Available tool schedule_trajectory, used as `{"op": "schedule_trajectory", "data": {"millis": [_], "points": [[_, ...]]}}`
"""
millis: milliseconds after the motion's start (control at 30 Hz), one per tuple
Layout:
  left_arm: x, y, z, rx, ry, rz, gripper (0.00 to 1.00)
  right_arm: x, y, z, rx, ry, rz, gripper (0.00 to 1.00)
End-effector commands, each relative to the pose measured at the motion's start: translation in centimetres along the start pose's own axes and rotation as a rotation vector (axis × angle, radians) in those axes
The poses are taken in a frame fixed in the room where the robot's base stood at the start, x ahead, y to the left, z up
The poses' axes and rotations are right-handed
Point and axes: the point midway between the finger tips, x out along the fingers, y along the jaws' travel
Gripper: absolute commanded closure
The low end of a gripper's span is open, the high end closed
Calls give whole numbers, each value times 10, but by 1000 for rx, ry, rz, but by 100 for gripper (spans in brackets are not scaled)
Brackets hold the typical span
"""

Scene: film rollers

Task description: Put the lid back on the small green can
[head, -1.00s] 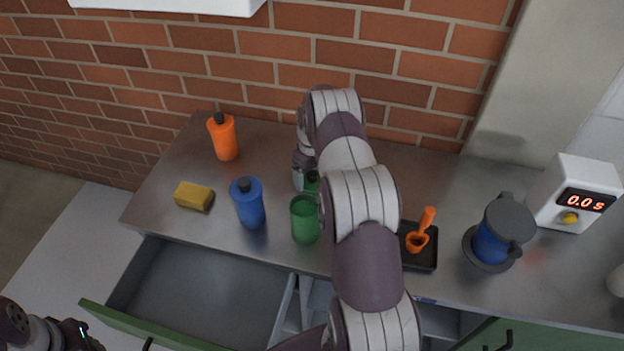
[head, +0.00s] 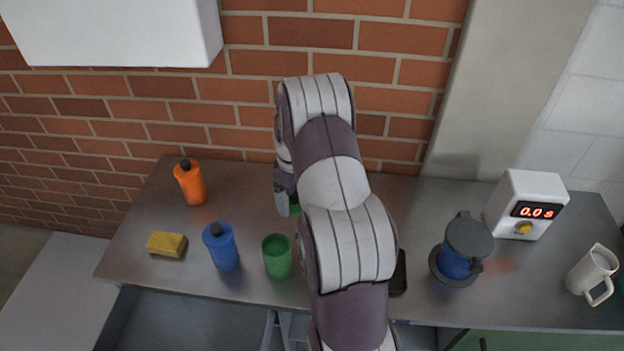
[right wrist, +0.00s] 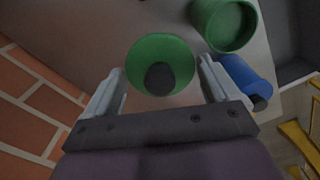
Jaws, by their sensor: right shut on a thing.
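The small green can (head: 277,258) stands upright and open-topped near the counter's front edge, just left of my right arm. It also shows in the right wrist view (right wrist: 226,24), at the upper right. A round green lid with a black knob (right wrist: 160,52) is between the fingers of my right gripper (right wrist: 162,75), which is shut on it. In the head view only a sliver of the lid (head: 294,209) shows by my right gripper (head: 286,198), behind the can. My arm hides most of the gripper there. My left gripper is out of view.
A blue bottle (head: 221,248) stands close left of the can. A yellow sponge (head: 167,244) and an orange bottle (head: 190,184) are further left. A dark-lidded blue vessel (head: 460,252), a timer (head: 525,205) and a mug (head: 593,273) stand at right. An open drawer (head: 185,325) lies below.

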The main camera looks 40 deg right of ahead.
Motion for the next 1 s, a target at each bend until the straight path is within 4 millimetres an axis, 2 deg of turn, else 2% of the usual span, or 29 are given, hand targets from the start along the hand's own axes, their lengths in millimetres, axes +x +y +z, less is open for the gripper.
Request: {"op": "schedule_trajectory", "data": {"millis": [33,100,200,300,400,667,1000], "points": [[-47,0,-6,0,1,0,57,-37,-22,-1,-25,-5,-4,41],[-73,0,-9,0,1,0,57,-46,-50,0,-37,-5,-4,41],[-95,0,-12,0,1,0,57,-49,-81,6,-26,-5,-3,41],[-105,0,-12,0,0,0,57,-43,-100,14,13,-4,-2,41],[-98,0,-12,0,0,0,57,-24,-106,20,83,-3,-1,41],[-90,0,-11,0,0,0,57,-15,-101,13,151,-1,1,41],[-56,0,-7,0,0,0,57,24,-101,13,149,-1,1,41]]}}
